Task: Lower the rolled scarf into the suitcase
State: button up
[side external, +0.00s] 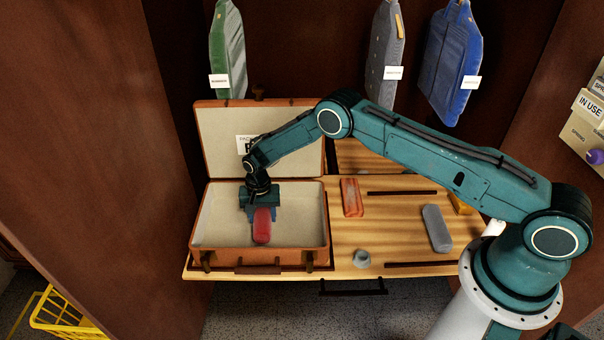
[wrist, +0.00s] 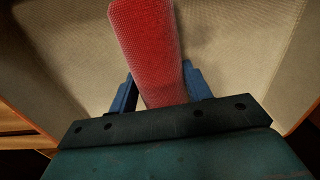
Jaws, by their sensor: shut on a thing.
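The rolled scarf (side external: 262,228) is a red cylinder. It also shows in the wrist view (wrist: 146,50), running away from between the fingers. My gripper (side external: 262,208) is shut on it, with the blue fingers on either side in the wrist view (wrist: 160,92). The open brown suitcase (side external: 290,255) has a cream lining and stands at the left of the wooden board, lid raised at the back. The scarf is within the outline of the suitcase's lower half. Whether it touches the suitcase floor I cannot tell. The scarf's rear end is hidden by my gripper.
On the wooden board (side external: 390,238) right of the suitcase lie an orange-red roll (side external: 351,198), a grey roll (side external: 437,228) and a small grey ring-like piece (side external: 362,258). Dark rails run along the board. Green, grey and blue garments (side external: 452,62) hang behind. A yellow basket (side external: 70,318) is at lower left.

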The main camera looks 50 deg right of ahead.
jog(key=shift+f, duration=0.85)
dwell(0.8)
jog(key=o, duration=1.1)
notch_tip(320, 180, up, 14)
jog(key=shift+f, duration=0.1)
dwell(0.4)
